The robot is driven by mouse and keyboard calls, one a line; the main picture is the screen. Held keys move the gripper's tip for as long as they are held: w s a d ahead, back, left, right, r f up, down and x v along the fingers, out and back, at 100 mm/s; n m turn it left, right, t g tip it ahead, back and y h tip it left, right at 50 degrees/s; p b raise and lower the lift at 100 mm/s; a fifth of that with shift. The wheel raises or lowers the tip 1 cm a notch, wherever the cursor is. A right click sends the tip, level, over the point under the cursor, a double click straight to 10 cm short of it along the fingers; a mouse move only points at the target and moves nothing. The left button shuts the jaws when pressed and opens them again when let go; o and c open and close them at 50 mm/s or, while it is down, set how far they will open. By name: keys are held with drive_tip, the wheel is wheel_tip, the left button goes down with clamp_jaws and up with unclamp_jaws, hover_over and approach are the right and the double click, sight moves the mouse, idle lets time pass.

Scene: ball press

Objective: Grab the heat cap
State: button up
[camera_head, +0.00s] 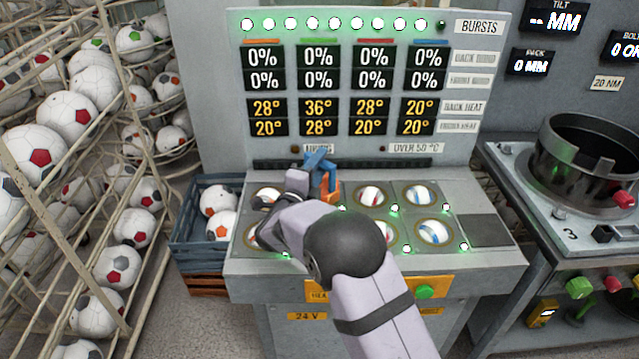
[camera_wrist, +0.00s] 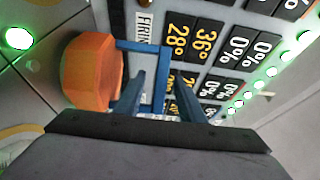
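The heat cap is an orange many-sided cup (camera_wrist: 92,72) with a blue handle frame (camera_wrist: 160,85) in the wrist view. In the head view its orange part (camera_head: 331,190) shows at the back of the press bed, partly hidden by my wrist. My gripper (camera_wrist: 160,76) has its two blue-grey fingers spread, with a bar of the handle between them. Gaps seem to show on both sides of the bar. In the head view the fingers are hard to tell from the blue handle.
Balls sit in round sockets (camera_head: 371,197) on the bed, with green lights between them. The upright display panel (camera_head: 345,90) stands close behind the cap. A blue ball crate (camera_head: 190,250) is at the left, and a black ring fixture (camera_head: 590,150) at the right.

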sight(325, 176)
drive_tip(key=shift+w+d+r, duration=0.1)
drive_tip(key=shift+w, duration=0.25)
drive_tip(key=shift+p+x, duration=1)
drive_tip(key=shift+x, duration=1.2)
clamp_jaws()
drive_tip(key=shift+a+r, duration=0.1)
drive_tip(key=shift+a, duration=0.1)
